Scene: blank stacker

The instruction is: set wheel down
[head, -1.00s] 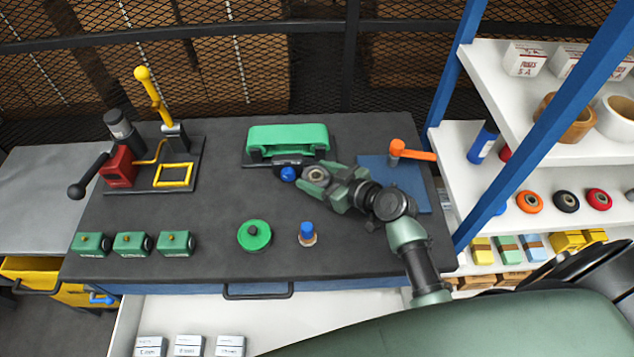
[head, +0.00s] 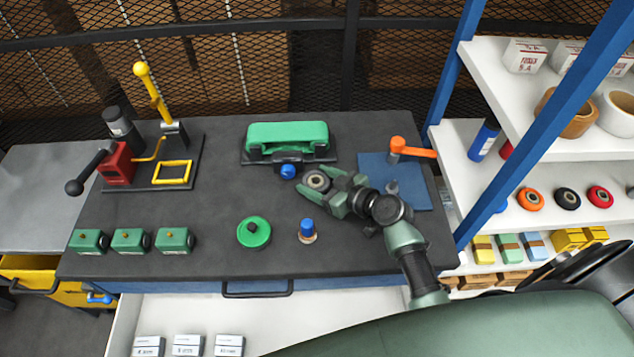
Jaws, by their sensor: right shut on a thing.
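A small dark wheel with a pale grey centre (head: 316,181) lies flat between the fingertips of my right gripper (head: 320,184). The right gripper is shut on the wheel, with one green finger on its far side and one on its near side. The wheel is at or just above the dark worktop (head: 215,215), in front of the green machine (head: 287,138) and to the right of its blue knob (head: 288,171). I cannot tell whether it touches the worktop. My left gripper is not in view.
A blue mat (head: 418,191) with an orange-handled tool (head: 410,148) lies to the right. A green round part (head: 253,233) and a blue-topped part (head: 307,230) stand in front. A lever press (head: 157,110) is at the left. White shelves (head: 450,143) rise at the right.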

